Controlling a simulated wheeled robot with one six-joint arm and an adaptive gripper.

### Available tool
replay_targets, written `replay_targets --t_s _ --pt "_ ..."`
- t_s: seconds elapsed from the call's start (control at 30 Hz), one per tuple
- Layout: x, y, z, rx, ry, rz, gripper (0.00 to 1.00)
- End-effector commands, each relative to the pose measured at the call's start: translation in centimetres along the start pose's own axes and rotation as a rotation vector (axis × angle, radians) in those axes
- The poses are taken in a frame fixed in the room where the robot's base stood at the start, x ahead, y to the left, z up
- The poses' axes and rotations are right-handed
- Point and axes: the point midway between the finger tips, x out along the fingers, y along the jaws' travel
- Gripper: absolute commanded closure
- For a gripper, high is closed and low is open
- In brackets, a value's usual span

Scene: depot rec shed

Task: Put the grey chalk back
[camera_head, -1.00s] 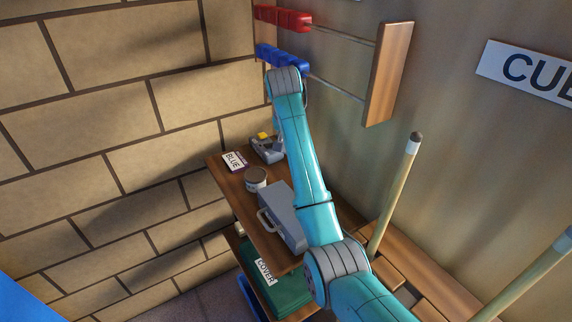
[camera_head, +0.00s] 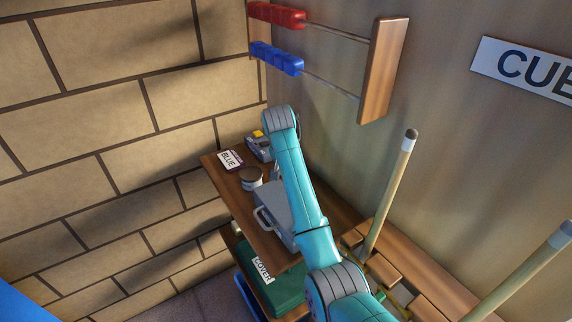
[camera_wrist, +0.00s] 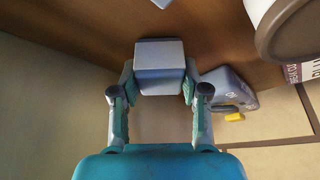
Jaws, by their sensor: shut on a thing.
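A small grey block, which looks like the grey chalk (camera_wrist: 160,78), is between the two fingers of my gripper (camera_wrist: 160,88) in the wrist view. The fingers touch it on both sides. It is over or against the brown wooden shelf top (camera_wrist: 85,40); I cannot tell whether it touches the wood. In the head view my arm hides the gripper and the chalk, above the shelf top (camera_head: 238,213) between the round tin and the wall.
A round tin (camera_head: 251,178), a grey device with a yellow part (camera_head: 260,148), a BLUE card (camera_head: 230,160) and a grey case with a handle (camera_head: 277,208) stand close by on the shelf. Above are rods with blue blocks (camera_head: 276,57). A cue (camera_head: 390,195) leans at right.

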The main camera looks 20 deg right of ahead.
Motion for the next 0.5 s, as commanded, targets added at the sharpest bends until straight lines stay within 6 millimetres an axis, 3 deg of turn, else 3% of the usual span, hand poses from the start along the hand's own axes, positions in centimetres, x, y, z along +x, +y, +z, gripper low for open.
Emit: replay_targets --t_s 0.17,0.2,0.3,0.5 --pt "0.13 0.01 0.07 0.000 -0.001 0.000 0.83" --pt "0.19 0.01 0.10 0.000 -0.001 0.000 0.53" --pt "0.16 0.01 0.08 0.000 -0.001 0.000 0.30" --pt "0.15 0.01 0.08 0.000 -0.001 0.000 0.30"
